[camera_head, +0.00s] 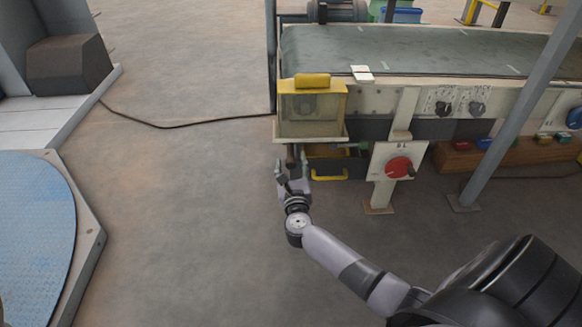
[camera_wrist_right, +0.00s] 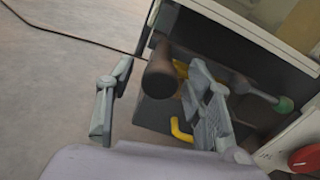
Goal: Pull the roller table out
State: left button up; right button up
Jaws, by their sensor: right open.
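The belt conveyor (camera_head: 400,50) stands at the upper right in the head view. A dark unit with a yellow handle (camera_head: 330,178) sits low under its left end; I cannot tell whether this is the roller table. The yellow handle also shows in the right wrist view (camera_wrist_right: 180,131). There a dark cylinder (camera_wrist_right: 158,76), like a roller or grip, points toward the camera in line with the gap between my fingers. My right gripper (camera_head: 292,170) is open beside the unit's left side; I cannot tell whether it touches. My left gripper is not in view.
A yellow-topped box (camera_head: 312,105) sits above my right gripper. A red rotary switch (camera_head: 399,167) and a green-knobbed lever (camera_wrist_right: 283,104) are to the right. A slanted post (camera_head: 520,105) stands further right. The floor (camera_head: 180,200) to the left is clear except for a cable (camera_head: 190,126).

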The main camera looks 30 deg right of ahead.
jog(key=shift+w, duration=0.1)
jog(key=shift+c, duration=0.5)
grip_shut()
dwell(0.4)
